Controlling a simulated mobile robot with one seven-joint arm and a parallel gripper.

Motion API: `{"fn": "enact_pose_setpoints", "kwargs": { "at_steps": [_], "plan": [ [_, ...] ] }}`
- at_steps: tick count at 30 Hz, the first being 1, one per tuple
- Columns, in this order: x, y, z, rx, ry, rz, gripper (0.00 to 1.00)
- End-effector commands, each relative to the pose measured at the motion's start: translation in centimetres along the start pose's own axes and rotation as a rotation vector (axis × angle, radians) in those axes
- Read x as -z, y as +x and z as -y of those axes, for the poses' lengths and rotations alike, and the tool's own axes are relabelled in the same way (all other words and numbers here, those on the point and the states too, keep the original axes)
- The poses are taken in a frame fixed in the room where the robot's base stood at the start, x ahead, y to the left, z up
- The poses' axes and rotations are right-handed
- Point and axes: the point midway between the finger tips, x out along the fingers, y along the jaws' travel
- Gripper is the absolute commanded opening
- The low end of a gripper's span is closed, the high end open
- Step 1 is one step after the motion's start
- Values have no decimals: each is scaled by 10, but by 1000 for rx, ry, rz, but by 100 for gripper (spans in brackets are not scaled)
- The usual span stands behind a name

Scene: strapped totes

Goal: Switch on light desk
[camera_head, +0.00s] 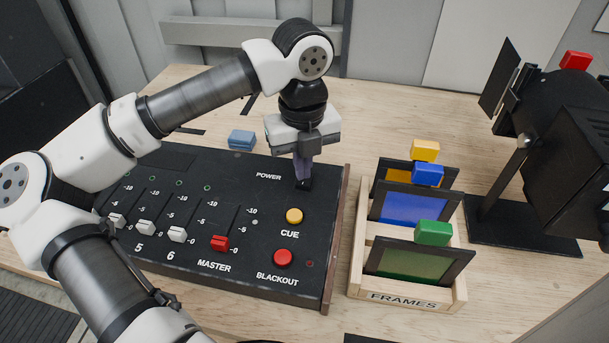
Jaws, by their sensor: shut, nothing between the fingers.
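The light desk (245,262) is a black sloped console with wooden end cheeks, lying on the table. It has white sliders, a red MASTER slider (220,242), a yellow CUE button (294,216) and a red BLACKOUT button (283,257). The power switch (304,185) is a small black part right of the word POWER, at the desk's upper right. My gripper (303,176) points down with its shut fingertips at the switch and partly hides it. I cannot tell if they touch or which way the switch is set.
A wooden FRAMES rack (357,240) right of the desk holds colour frames with yellow, blue and green tabs. A black stage lamp (560,130) stands at the far right. A blue block (241,140) lies behind the desk. My arm covers the desk's left part.

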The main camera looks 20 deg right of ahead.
Motion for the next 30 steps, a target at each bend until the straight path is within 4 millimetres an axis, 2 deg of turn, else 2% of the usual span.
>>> {"fn": "enact_pose_setpoints", "kwargs": {
  "at_steps": [30],
  "plan": [
    [0, 14, 0, 0, 0, 0, 0]
  ]
}}
